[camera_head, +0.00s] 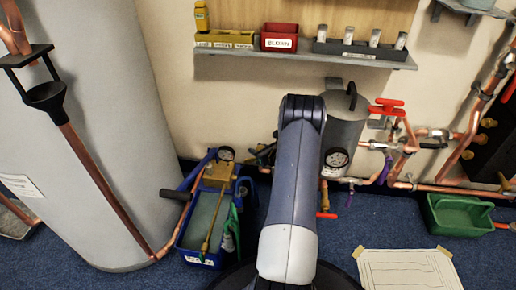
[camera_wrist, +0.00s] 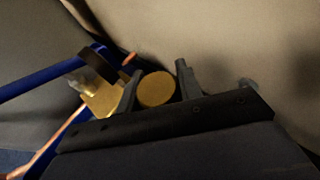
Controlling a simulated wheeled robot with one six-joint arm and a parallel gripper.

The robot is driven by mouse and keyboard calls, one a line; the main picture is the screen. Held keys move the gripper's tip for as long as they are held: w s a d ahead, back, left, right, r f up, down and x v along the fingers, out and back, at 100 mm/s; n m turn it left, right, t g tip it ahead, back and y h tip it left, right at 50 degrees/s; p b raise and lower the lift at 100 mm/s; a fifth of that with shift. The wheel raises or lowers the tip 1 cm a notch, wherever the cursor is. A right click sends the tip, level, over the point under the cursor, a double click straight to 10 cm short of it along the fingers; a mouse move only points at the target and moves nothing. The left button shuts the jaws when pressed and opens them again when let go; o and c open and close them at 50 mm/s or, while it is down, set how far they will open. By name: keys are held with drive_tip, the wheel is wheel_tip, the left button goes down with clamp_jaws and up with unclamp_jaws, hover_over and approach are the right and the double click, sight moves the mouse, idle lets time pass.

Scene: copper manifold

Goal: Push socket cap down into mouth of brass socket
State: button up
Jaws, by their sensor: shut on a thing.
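A round brass-coloured disc, which looks like the socket cap (camera_wrist: 157,90), sits between the two dark fingers of my gripper (camera_wrist: 158,76) in the wrist view. My gripper is shut on it. The disc shows its flat face to the wrist camera. In the head view my arm hides the gripper and the cap. I cannot make out the brass socket or its mouth for certain in either view.
A blue pump tub (camera_head: 203,225) with a gauge and brass block (camera_head: 218,172) stands left of my arm. A grey cylinder (camera_head: 343,130) and copper pipes are behind and right. A shelf (camera_head: 300,55) with trays is above. A green tray (camera_head: 458,214) and paper sheet (camera_head: 410,270) lie right.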

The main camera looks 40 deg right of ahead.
drive_tip(key=shift+f, duration=0.75)
idle(0.7)
drive_tip(key=o, duration=1.1)
wheel_tip(320, 180, up, 10)
drive_tip(key=p, duration=0.4)
drive_tip(key=shift+p, duration=0.3)
drive_tip(key=shift+f, duration=0.1)
wheel_tip(320, 180, down, 10)
drive_tip(key=b, duration=0.4)
drive_tip(key=shift+b, duration=0.35)
drive_tip(key=shift+r, duration=0.4)
